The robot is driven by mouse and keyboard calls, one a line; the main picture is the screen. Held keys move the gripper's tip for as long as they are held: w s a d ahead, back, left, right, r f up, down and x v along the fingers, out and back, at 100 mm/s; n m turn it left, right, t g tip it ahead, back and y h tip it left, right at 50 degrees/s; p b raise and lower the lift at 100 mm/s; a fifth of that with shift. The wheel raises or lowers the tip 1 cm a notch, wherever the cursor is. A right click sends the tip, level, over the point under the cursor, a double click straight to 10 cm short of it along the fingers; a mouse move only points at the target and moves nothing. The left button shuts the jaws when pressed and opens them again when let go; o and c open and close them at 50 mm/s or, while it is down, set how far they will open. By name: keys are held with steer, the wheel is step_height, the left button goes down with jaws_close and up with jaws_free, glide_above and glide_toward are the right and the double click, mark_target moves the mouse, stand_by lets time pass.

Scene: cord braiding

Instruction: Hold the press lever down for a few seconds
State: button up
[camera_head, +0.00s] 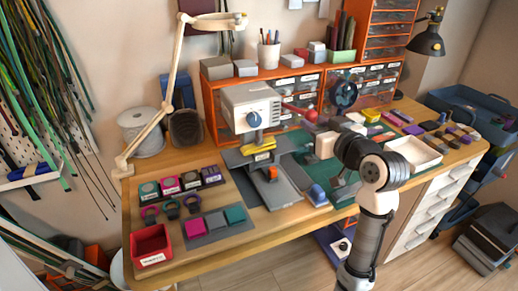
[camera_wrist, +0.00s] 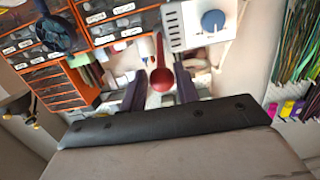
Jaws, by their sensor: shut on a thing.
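The press (camera_head: 252,108) is a white box with a blue dial, standing on a dark base at the middle of the bench. Its red lever (camera_head: 300,111) sticks out to the right and slopes slightly down to a round knob. In the wrist view the red knob (camera_wrist: 161,79) sits between the two dark fingers of my gripper (camera_wrist: 160,84), which is shut on it. The press housing (camera_wrist: 187,25) shows beyond, at the upper right. In the head view my wrist and arm reach in from the lower right; the fingertips are hard to make out there.
Orange drawer units (camera_head: 215,108) stand behind the press. A cream lamp (camera_head: 168,105) stands at left. A red bin (camera_head: 151,246) and coloured blocks lie at front left. A white tray (camera_head: 413,154) and several small parts lie to the right of my arm.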

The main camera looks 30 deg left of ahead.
step_height(320, 180, down, 3)
steer(key=shift+s+d+r+b, duration=0.1)
steer(key=shift+s+b, duration=0.05)
steer(key=shift+b, duration=0.65)
jaws_close()
steer(key=shift+r, duration=0.1)
steer(key=s+d+f+b, duration=0.3)
steer(key=d+f+b, duration=0.1)
steer(key=f+b, duration=0.2)
steer(key=s+d+f+b, duration=0.4)
steer(key=d+f+b, duration=0.1)
steer(key=f, duration=0.4)
steer(key=shift+f+b, duration=0.15)
steer(key=shift+b, duration=0.4)
